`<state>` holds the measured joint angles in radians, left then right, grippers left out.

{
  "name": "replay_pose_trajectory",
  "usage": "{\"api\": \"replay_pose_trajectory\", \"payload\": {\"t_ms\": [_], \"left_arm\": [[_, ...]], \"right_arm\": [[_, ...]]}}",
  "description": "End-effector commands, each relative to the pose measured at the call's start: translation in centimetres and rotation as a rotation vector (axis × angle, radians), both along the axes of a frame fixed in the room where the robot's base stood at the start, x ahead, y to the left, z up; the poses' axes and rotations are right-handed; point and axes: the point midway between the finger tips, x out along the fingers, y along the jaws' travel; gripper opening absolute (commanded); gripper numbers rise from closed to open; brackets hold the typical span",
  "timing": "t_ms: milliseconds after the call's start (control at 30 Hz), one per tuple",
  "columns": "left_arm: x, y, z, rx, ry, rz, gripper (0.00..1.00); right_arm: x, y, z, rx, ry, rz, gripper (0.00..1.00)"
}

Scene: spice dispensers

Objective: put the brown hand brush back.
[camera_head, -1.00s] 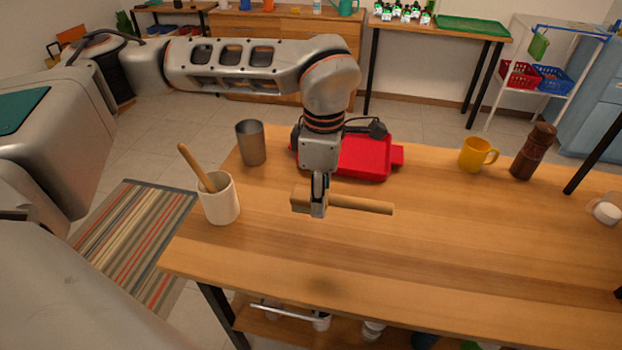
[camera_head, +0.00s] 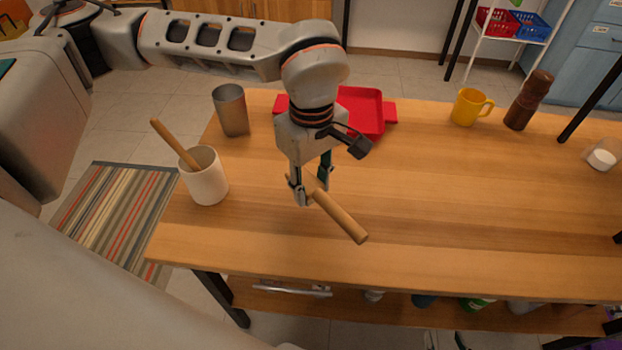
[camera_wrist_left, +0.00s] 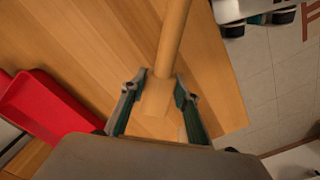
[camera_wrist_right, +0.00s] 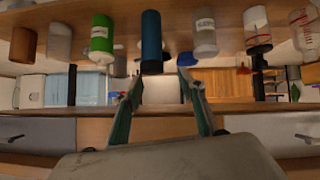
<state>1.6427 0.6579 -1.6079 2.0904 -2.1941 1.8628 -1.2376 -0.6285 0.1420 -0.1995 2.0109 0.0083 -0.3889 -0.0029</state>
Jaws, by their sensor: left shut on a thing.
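The brown hand brush (camera_head: 342,218) is a light wooden piece with a long round handle. My left gripper (camera_head: 312,192) is shut on its block-like end, above the table. The handle points to the front right and slopes down in the head view. In the left wrist view the brush (camera_wrist_left: 173,38) runs up from between the fingers (camera_wrist_left: 157,98). Any bristles are hidden. My right gripper (camera_wrist_right: 161,84) is open and empty in the right wrist view, facing a row of bottles. It cannot be made out in the head view.
On the wooden table (camera_head: 450,220) stand a white cup (camera_head: 208,183) with a wooden stick, a metal tumbler (camera_head: 231,110), a red dustpan-like tray (camera_head: 362,112), a yellow mug (camera_head: 468,107) and a brown mill (camera_head: 527,100). The table's front middle is clear. Bottles (camera_wrist_right: 151,40) line the right wrist view.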

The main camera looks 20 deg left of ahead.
Motion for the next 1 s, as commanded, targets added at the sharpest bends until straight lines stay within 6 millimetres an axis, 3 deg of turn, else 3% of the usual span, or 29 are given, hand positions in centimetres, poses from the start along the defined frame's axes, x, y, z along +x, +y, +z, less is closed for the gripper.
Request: {"api": "replay_pose_trajectory", "payload": {"t_ms": [500, 1000], "left_arm": [[-0.1, 0.0, -5.5, -0.001, 0.007, 0.002, 0.04], [0.0, 0.0, -5.7, 0.000, 0.001, 0.003, 0.04]], "right_arm": [[-0.6, -0.6, -2.7, -0.031, 0.019, 0.005, 0.40], [-0.1, -0.7, -2.4, -0.033, 0.008, 0.004, 0.40]]}}
